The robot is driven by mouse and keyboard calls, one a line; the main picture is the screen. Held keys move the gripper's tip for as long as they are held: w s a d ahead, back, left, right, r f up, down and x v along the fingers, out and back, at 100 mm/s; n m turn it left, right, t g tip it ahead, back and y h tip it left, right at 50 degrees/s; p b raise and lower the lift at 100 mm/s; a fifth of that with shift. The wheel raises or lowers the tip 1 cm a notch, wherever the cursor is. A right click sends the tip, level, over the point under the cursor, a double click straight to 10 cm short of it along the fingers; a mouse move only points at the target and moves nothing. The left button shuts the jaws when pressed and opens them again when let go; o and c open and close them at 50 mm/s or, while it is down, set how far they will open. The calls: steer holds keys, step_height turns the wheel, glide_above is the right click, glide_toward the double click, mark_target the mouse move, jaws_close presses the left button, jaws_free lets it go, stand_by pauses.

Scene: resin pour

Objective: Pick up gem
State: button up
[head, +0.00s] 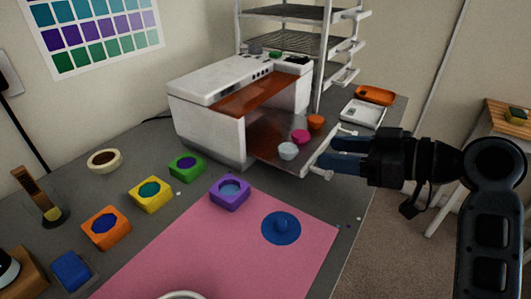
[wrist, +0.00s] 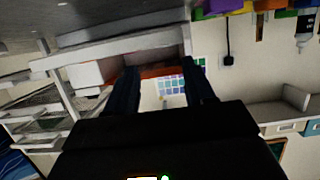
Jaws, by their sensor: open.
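I cannot make out for certain which thing is the gem. Tiny coloured specks (head: 348,226) lie at the right edge of the pink mat (head: 190,255), too small to identify. A round blue piece with a raised middle (head: 281,228) lies on the mat. My gripper (head: 326,152) is at the right, in front of the open oven-like white machine (head: 207,122), level with its lowered door. Its two dark fingers are apart with nothing between them; they also show in the wrist view (wrist: 163,82).
Small cups (head: 301,136) sit on the machine's door. A wire rack (head: 285,42) stands behind. An orange tray (head: 374,95) and white tray (head: 362,113) lie right.

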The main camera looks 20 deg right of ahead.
mark_target(290, 148)
steer(key=shift+w+a, duration=0.2)
steer(key=shift+a, duration=0.1)
steer(key=p+x, duration=0.1)
steer(key=x, duration=0.6)
steer(key=shift+a, duration=0.3)
steer(key=shift+c, duration=0.2)
steer(key=c, duration=0.8)
